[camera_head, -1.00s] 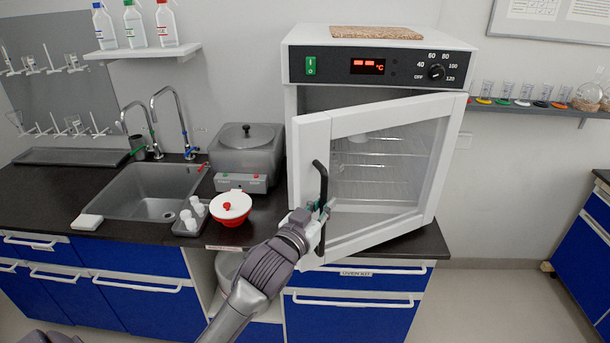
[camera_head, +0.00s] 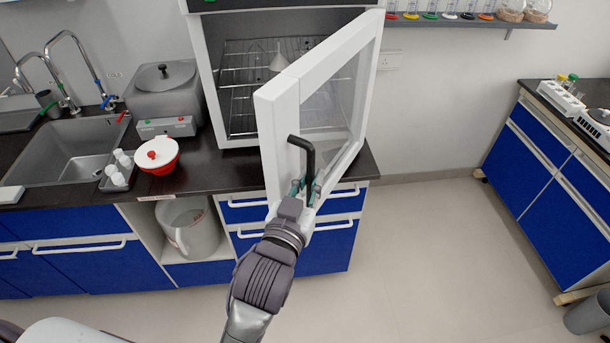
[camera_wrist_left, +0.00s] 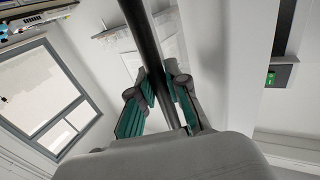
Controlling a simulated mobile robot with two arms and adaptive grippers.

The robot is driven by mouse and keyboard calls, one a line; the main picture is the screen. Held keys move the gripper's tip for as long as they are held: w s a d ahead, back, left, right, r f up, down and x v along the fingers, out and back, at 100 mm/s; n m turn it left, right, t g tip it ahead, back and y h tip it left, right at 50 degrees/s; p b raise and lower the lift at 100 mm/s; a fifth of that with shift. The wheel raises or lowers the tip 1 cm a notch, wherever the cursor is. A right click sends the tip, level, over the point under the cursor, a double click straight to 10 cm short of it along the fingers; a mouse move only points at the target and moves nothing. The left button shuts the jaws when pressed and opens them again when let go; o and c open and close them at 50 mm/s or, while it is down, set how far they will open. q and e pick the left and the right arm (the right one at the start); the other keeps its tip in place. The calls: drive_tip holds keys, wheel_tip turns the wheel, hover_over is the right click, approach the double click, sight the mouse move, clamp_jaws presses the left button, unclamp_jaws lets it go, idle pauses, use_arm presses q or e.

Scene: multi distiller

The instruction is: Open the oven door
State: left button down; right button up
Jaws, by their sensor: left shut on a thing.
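The white oven (camera_head: 205,60) stands on the dark counter, its top cut off by the picture's edge. Its door (camera_head: 277,140), white-framed with a glass pane, is hinged at the right and stands wide open, swung out toward me. Wire racks (camera_head: 240,85) and a small white funnel-like item (camera_head: 279,58) show inside. My left gripper (camera_head: 306,190) is shut on the black door handle (camera_head: 309,155), around its lower part. In the left wrist view the green-padded fingers (camera_wrist_left: 160,98) close around the black bar (camera_wrist_left: 150,50). My right gripper is not in view.
Left of the oven are a grey water bath (camera_head: 163,90), a red bowl with a white lid (camera_head: 157,155) and a sink (camera_head: 65,150). Blue drawers (camera_head: 325,245) lie below the counter. The floor (camera_head: 430,250) to the right is clear up to another blue cabinet (camera_head: 550,190).

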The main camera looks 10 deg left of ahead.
use_arm(q)
drive_tip(key=c, duration=1.1)
unclamp_jaws()
drive_tip(key=shift+c, duration=0.2)
drive_tip(key=s, duration=0.7)
drive_tip(key=shift+s+a, duration=0.2)
drive_tip(key=shift+a, duration=0.2)
drive_tip(key=shift+c, duration=0.3)
